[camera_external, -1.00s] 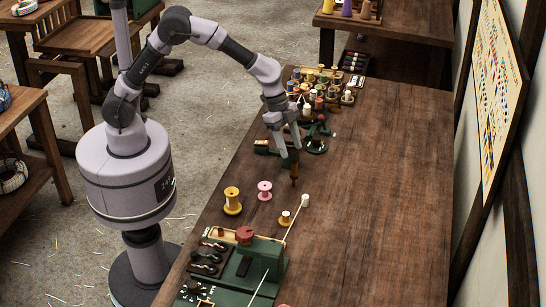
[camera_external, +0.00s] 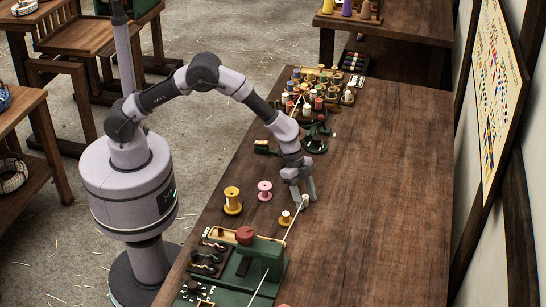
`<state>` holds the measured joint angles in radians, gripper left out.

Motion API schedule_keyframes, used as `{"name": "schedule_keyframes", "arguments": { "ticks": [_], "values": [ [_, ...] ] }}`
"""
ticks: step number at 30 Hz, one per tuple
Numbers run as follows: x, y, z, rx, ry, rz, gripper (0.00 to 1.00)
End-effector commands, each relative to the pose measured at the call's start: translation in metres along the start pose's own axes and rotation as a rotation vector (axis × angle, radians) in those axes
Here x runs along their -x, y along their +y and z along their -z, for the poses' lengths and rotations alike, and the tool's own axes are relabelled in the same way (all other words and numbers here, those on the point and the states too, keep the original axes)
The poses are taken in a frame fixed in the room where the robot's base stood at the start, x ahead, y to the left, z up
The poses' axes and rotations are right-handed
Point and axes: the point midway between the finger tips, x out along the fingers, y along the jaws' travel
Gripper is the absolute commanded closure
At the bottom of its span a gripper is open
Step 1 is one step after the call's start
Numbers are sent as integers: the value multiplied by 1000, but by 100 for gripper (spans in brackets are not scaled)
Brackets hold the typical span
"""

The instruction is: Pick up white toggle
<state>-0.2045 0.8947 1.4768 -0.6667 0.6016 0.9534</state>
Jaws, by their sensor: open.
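The white toggle (camera_external: 305,200) is a small pale piece at the upper end of a light cord on the wooden table, right of the pink spool. My gripper (camera_external: 304,196) points down over it with its jaws open. The fingertips are close to the toggle, and part of it is hidden by them. From this angle I cannot tell whether a finger touches it.
A pink spool (camera_external: 265,191), a yellow spool (camera_external: 232,200) and a small white-topped spool (camera_external: 286,217) stand to the left. Several spools crowd the far end. The table's right side is clear.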

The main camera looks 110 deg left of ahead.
Motion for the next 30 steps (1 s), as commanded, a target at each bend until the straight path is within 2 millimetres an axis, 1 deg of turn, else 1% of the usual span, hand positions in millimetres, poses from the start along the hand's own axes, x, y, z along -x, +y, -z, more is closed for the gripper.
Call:
{"name": "schedule_keyframes", "arguments": {
  "ticks": [4, 5, 9, 12, 19, 21, 23, 27, 30],
  "values": [
    [2, 0, 1, 0, 1, 1, 52],
    [2, 0, 1, 0, 1, 1, 56],
    [2, 0, 1, 0, 1, 1, 83],
    [2, 0, 1, 0, 0, 1, 100],
    [2, 0, 1, 0, 0, 1, 100],
    [6, 0, 2, 0, 1, 1, 100],
    [16, 0, 7, 0, 2, 1, 100],
    [54, -1, 23, -1, 3, 3, 100],
    [76, 0, 32, -1, 3, 1, 100]
  ]
}}
